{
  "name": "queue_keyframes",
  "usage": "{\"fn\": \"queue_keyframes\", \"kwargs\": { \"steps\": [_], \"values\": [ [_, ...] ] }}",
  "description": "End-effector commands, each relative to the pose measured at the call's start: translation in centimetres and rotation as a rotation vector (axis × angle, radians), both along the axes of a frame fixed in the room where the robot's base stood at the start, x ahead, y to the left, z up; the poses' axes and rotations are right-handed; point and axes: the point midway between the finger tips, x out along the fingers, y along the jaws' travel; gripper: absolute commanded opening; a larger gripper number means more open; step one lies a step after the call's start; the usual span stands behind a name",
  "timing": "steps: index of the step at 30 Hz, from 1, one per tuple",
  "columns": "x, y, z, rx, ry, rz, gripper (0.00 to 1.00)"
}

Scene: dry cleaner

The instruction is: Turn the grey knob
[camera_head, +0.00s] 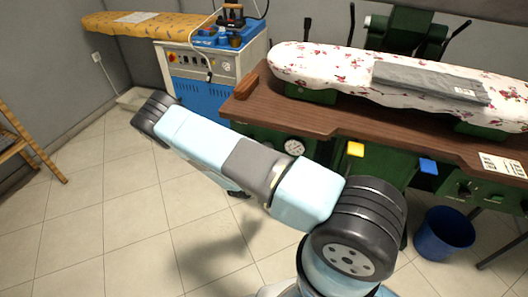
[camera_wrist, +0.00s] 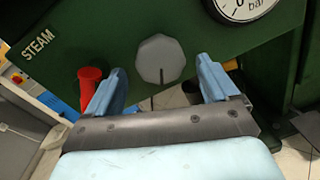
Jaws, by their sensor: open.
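The grey knob (camera_wrist: 160,59) shows in the wrist view, a faceted knob on a dark green panel (camera_wrist: 90,30) marked STEAM. A dark line on its face points down. My gripper (camera_wrist: 158,78) is open, its two blue fingers below and to either side of the knob in the picture. Nothing is between the fingers, and whether they touch the knob cannot be told. In the head view my arm crosses the picture, and the gripper and grey knob are hidden from sight there.
A red part (camera_wrist: 91,82) sits close by the left finger. A pressure gauge (camera_wrist: 240,6) is at the upper right. In the head view, a wooden-topped press table (camera_head: 330,117) carries a floral ironing board (camera_head: 320,62); a blue bin (camera_head: 443,234) stands at the right. Tiled floor lies open left.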

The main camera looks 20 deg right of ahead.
Motion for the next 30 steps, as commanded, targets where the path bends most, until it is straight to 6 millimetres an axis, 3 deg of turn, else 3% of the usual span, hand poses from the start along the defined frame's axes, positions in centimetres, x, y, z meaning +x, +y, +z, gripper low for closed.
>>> {"fn": "queue_keyframes", "kwargs": {
  "steps": [15, 30],
  "values": [
    [-7.0, 6.3, 0.0, 0.0, 0.002, 0.002, 0.87],
    [-8.2, 7.2, 0.0, 0.001, 0.002, 0.001, 0.87]
  ]
}}
